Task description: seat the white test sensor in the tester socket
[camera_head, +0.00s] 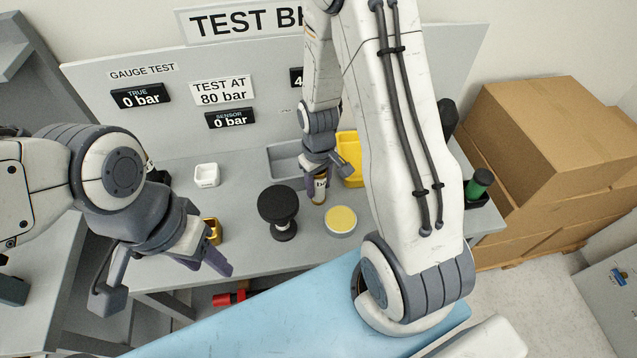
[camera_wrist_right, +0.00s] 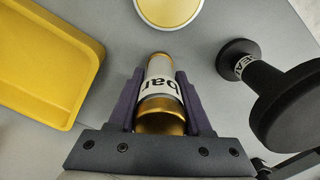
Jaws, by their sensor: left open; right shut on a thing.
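My right gripper (camera_head: 325,173) is shut around a gold cylinder with a white band, the sensor (camera_head: 319,190), above or at the bench top. In the right wrist view the sensor (camera_wrist_right: 160,100) sits between the two dark fingers (camera_wrist_right: 158,92), and "bar" shows on its white band. I cannot tell whether its lower end touches the bench. A small white square holder (camera_head: 206,175) stands at the left of the bench; I cannot tell whether it is the tester socket. My left gripper (camera_head: 165,275) is open and empty in front of the bench's left part.
A black hand wheel (camera_head: 278,203) and a round yellow-topped pad (camera_head: 341,220) stand near the sensor. A yellow tray (camera_head: 350,150) and a grey tray (camera_head: 284,160) lie behind. A gold block (camera_head: 212,229) is near the left gripper. Cardboard boxes (camera_head: 550,140) stand right.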

